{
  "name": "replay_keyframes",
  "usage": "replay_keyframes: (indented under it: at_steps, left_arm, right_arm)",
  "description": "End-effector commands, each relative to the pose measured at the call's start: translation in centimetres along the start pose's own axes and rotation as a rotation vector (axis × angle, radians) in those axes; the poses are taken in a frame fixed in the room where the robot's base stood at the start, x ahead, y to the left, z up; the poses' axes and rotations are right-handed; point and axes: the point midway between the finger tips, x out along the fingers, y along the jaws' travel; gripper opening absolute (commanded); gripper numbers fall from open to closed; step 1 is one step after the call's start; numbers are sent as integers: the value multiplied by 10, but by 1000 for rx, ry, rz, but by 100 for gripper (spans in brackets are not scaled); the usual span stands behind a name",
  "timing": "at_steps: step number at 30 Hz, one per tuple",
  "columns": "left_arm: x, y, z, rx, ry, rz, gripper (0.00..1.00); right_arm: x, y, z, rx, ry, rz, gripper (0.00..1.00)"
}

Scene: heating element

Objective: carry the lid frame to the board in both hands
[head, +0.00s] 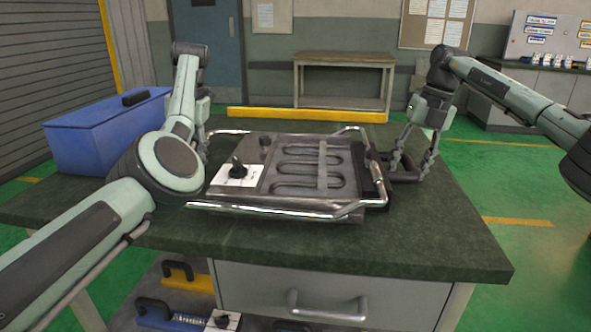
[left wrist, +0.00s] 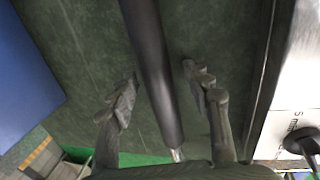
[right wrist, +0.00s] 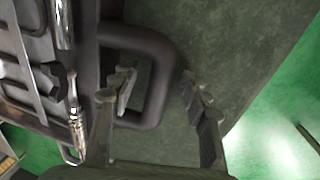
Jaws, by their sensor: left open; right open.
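A chrome-tubed frame (head: 270,212), which looks like the lid frame, lies flat on the dark table around a dark board (head: 258,187) with a looped heating coil (head: 305,183). I cannot tell whether frame and board are joined. A black loop handle (right wrist: 165,60) is on its right side. My right gripper (right wrist: 158,90) is open, with one finger inside the loop and one outside. My left gripper (left wrist: 163,95) is open, with a thick dark bar (left wrist: 148,60) between its fingers. In the head view my left arm hides most of that side.
A white plate with a black knob (head: 237,178) is at the board's left. A blue bin (head: 95,135) stands at the table's left. The table's front right (head: 440,235) is clear. Below are a drawer (head: 330,300) and a shelf with yellow and blue items.

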Motion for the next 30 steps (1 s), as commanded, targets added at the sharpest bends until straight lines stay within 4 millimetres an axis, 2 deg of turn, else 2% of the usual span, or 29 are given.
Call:
replay_keyframes:
  at_steps: [6, 15, 18, 30]
  left_arm:
    - [0, 0, 0, 0, 0, 0, 50]
    - [0, 0, 0, 0, 0, 1, 12]
    - [0, 0, 0, 0, 0, 1, 0]
    - [0, 0, 0, 0, 0, 1, 0]
  right_arm:
    - [0, 0, 0, 0, -1, 0, 46]
    - [0, 0, 0, 0, -1, 0, 9]
    - [0, 0, 0, 0, -1, 0, 0]
    - [-1, 0, 0, 0, -1, 0, 0]
